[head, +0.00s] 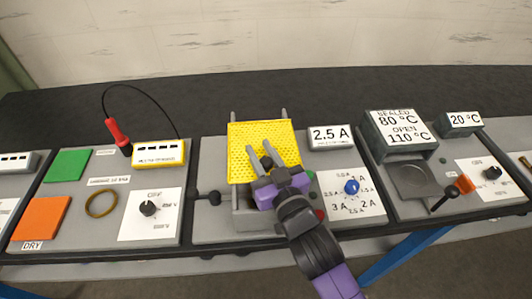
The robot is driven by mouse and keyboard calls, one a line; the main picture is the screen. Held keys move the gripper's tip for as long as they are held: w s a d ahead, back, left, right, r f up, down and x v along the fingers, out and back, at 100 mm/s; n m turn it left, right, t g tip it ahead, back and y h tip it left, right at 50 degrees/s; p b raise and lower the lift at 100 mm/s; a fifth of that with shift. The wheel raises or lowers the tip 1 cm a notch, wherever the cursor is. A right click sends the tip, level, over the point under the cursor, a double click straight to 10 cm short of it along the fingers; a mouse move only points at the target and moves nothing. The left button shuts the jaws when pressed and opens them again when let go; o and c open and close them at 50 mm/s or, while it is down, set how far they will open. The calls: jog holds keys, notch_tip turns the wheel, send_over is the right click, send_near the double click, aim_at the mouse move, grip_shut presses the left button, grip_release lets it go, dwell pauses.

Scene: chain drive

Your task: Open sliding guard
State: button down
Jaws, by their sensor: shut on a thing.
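The sliding guard (248,138) is a yellow perforated panel in the middle of the bench, on grey rails over a grey housing. My gripper (260,168) reaches in from the lower right and is shut on a dark knob at the guard's front part. The fingers and the purple wrist hide most of the knob and part of the guard's lower right.
A black lever (207,196) stands left of the guard. A 2.5 A display (331,137) and a dial with a blue knob (351,187) are on the right. A red probe (118,134) with a cable stands further left. The dark bench top behind the guard is clear.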

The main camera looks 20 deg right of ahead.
aim_at(269, 168)
jog(key=shift+a, duration=0.15)
jog(key=c, duration=1.1)
grip_release()
jog(key=s, duration=0.2)
jog(key=s+b, duration=0.1)
jog(key=s, duration=0.4)
jog(key=shift+d+f+b, duration=0.1)
jog(key=shift+d+b, duration=0.15)
jog(key=shift+b, duration=0.1)
jog(key=shift+s, duration=0.4)
